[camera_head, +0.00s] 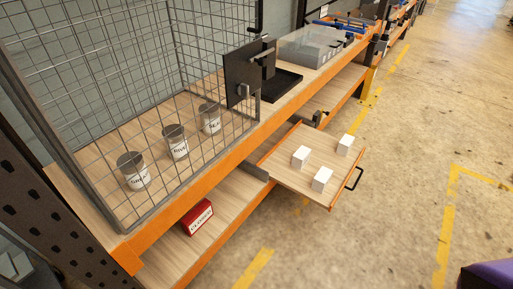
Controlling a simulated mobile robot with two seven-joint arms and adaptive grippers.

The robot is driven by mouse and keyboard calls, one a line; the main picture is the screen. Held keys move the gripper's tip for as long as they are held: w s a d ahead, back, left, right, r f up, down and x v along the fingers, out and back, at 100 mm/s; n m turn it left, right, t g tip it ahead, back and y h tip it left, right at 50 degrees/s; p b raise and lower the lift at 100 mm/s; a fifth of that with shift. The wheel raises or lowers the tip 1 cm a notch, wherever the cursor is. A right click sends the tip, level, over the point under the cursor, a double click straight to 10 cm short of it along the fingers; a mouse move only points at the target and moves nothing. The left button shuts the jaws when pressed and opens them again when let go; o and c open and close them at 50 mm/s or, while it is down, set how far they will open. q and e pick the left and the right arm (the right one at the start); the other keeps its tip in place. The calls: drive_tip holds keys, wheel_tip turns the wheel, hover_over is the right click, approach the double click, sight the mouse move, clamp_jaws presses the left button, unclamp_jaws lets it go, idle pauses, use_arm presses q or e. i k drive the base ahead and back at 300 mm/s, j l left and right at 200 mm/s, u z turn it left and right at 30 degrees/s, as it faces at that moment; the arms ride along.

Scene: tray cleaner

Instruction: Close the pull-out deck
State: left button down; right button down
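The pull-out deck (290,178) is a wooden board with orange edging, on the lower level of the orange shelf unit. It sticks out past the unit's front edge, over the floor. A black handle (355,179) is on its outer edge. Three white blocks stand on the deck: one at the left (301,156), one at the front (322,179) and one at the right (345,144). Neither of my grippers is in view.
On the upper shelf, behind wire mesh (130,70), stand three labelled cups (176,143). A red box (198,217) lies on the lower shelf. A clear case (310,47) is farther back. Concrete floor (390,200) right of the deck is clear. A purple object (490,276) shows bottom right.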

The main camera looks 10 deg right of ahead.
sight(277, 161)
drive_tip(key=i+l+u, duration=0.2)
drive_tip(key=i+l, duration=1.4)
